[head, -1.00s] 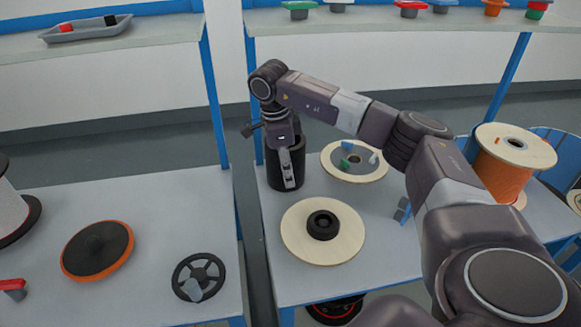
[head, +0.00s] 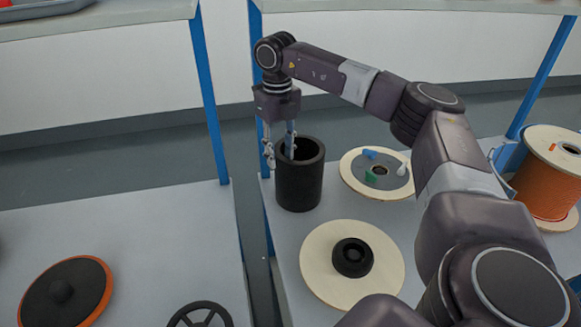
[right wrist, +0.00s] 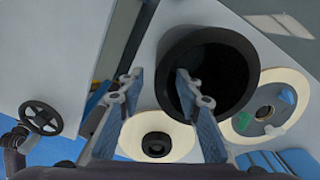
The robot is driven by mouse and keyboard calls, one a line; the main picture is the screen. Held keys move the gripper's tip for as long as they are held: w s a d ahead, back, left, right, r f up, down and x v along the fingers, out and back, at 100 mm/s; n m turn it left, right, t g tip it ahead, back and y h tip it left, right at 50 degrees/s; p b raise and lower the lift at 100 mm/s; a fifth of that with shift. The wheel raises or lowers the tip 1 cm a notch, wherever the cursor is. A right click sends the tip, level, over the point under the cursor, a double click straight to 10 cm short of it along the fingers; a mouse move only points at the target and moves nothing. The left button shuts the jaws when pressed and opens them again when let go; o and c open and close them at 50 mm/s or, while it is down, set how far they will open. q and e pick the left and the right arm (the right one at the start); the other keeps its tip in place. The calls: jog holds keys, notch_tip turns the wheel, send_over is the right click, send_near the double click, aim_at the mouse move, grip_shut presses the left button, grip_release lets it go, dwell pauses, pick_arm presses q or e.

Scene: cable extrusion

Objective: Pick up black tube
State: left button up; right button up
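The black tube (head: 299,187) is a thick-walled, hollow black cylinder standing upright on the right-hand table. Its round opening faces up, and it also shows in the right wrist view (right wrist: 236,52). My right gripper (head: 280,157) is open at the left side of the tube's rim. One finger is outside the wall on the left and the other is over or just inside the opening. In the right wrist view my right gripper (right wrist: 158,74) has its fingers apart with the tube's near wall between them or close to it. I cannot tell whether either finger touches.
A pale disc with a black hub (head: 315,283) lies in front of the tube. Another pale disc with small coloured pieces (head: 353,180) lies to its right. An orange spool (head: 545,178) stands at far right. A blue post (head: 214,130) rises behind the table gap.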

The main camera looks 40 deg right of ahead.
aim_at(281, 176)
jog(key=shift+w+f, duration=0.1)
jog(key=shift+f, duration=0.15)
jog(key=shift+a+f, duration=0.1)
jog(key=shift+f, duration=0.25)
jog(key=f, duration=0.3)
jog(key=f+b, duration=0.1)
jog(key=f, duration=0.2)
jog(key=shift+s+f, duration=0.2)
jog(key=shift+f, duration=0.05)
pick_arm(q)
jog(key=shift+t, duration=0.3)
jog(key=r, duration=0.1)
jog(key=w+r, duration=0.1)
jog(key=r, duration=0.1)
jog(key=w+d+r, duration=0.1)
jog(key=shift+w+r, duration=0.15)
jog(key=shift+r, duration=0.05)
pick_arm(e)
grip_shut()
